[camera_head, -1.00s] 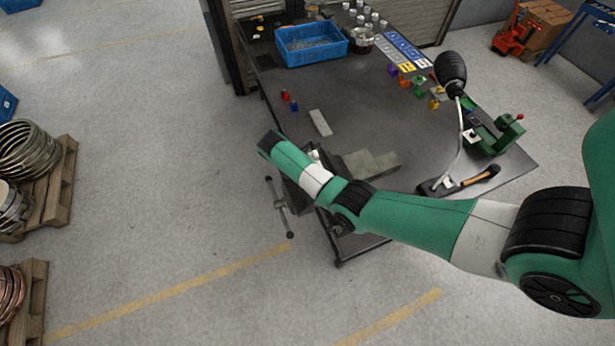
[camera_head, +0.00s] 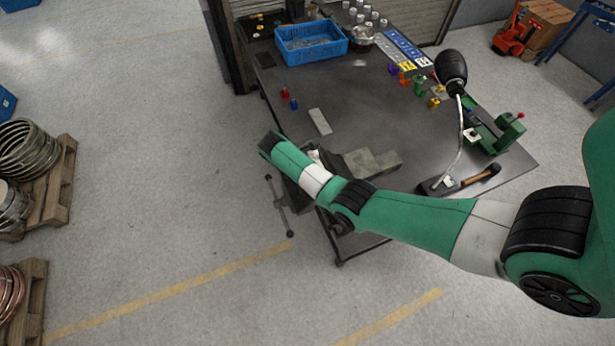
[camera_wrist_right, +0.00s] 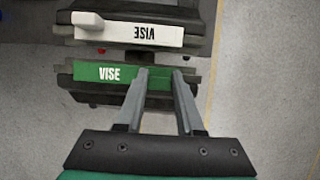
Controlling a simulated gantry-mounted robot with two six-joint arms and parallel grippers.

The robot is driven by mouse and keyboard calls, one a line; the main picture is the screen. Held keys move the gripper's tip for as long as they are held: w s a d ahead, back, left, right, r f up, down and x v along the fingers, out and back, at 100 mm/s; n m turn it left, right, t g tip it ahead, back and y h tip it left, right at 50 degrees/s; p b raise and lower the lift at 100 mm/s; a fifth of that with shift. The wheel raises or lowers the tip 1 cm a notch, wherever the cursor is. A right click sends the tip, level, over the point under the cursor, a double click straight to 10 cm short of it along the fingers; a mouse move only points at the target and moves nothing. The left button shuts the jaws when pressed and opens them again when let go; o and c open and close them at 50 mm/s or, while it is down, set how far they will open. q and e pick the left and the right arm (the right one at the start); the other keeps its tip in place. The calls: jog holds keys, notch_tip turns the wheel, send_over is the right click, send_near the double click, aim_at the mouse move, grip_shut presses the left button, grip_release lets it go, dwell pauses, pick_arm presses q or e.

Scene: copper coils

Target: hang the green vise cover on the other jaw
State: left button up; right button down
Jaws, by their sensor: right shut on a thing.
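The green vise cover (camera_wrist_right: 101,73), lettered VISE, lies along the near jaw of the vise (camera_wrist_right: 207,73) in the right wrist view. My right gripper (camera_wrist_right: 160,73) is shut on it right of the lettering. The fingers hide part of the cover, and I cannot tell how fully it sits on the jaw. A white cover (camera_wrist_right: 120,31), also lettered VISE and with a raised tab at its left, sits on the opposite jaw (camera_wrist_right: 170,12). A gap separates the two jaws. In the head view my right arm hides the gripper and most of the vise (camera_head: 282,207). My left gripper is out of view.
Open floor lies left of the bench.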

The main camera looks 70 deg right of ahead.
jog(key=shift+f, duration=0.15)
dwell(0.4)
jog(key=shift+c, duration=2.3)
grip_release()
notch_tip(320, 180, up, 3)
jog(key=p, duration=0.3)
jog(key=shift+r, duration=2.55)
